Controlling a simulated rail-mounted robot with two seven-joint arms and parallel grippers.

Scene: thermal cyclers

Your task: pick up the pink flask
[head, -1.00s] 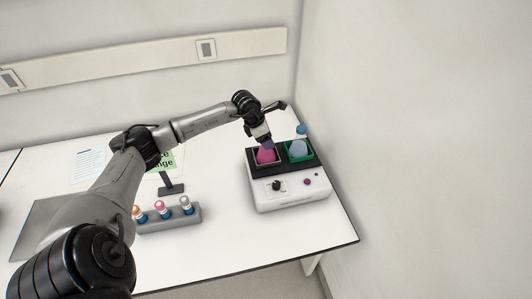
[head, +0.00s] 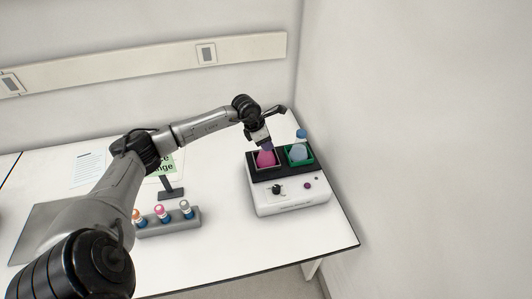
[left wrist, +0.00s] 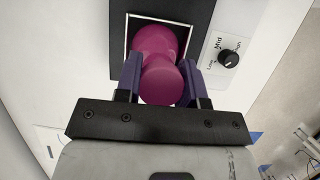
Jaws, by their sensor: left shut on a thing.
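The pink flask (head: 265,159) stands in the left slot of the shaker's dark top in the head view. In the left wrist view the pink flask (left wrist: 160,65) shows from above, its round cap nearest the camera and its body inside a light-rimmed square holder (left wrist: 132,30). My left gripper (head: 264,147) reaches down over it from the left. In the left wrist view the purple fingers of the left gripper (left wrist: 161,82) sit on both sides of the flask's upper part, shut on it. My right gripper is not in view.
A blue flask (head: 299,151) sits in the green holder beside it on the white shaker (head: 291,200). A grey rack (head: 170,221) with three capped bottles and a small sign stand to the left. The wall is close on the right.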

